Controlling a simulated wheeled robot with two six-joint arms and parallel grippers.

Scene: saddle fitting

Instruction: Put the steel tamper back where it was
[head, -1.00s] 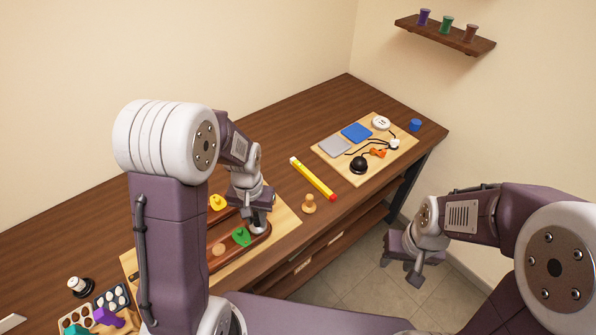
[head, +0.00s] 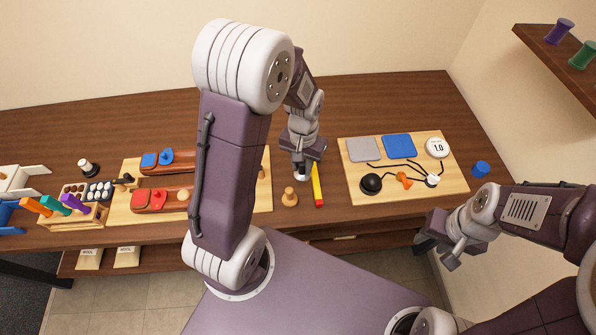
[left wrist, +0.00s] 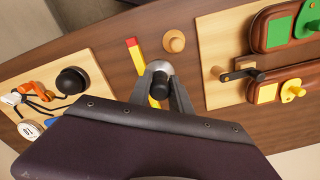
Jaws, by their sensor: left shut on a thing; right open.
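My left gripper (head: 303,168) is shut on the steel tamper (head: 301,174), over the table between the two pale boards. In the head view only a little of the tamper's bright metal shows below the jaws. In the left wrist view its dark handle (left wrist: 160,85) stands between the fingers (left wrist: 160,78). The tamper is close to the yellow bar (head: 317,186) and overlaps it in the wrist view. I cannot tell whether it touches the table. My right gripper (head: 446,244) is open and empty, off the table's front edge at the right.
The right board (head: 453,183) carries pads, a black dome (head: 371,183) and wires. The left board (head: 126,204) carries wooden trays. The table behind my left gripper is clear.

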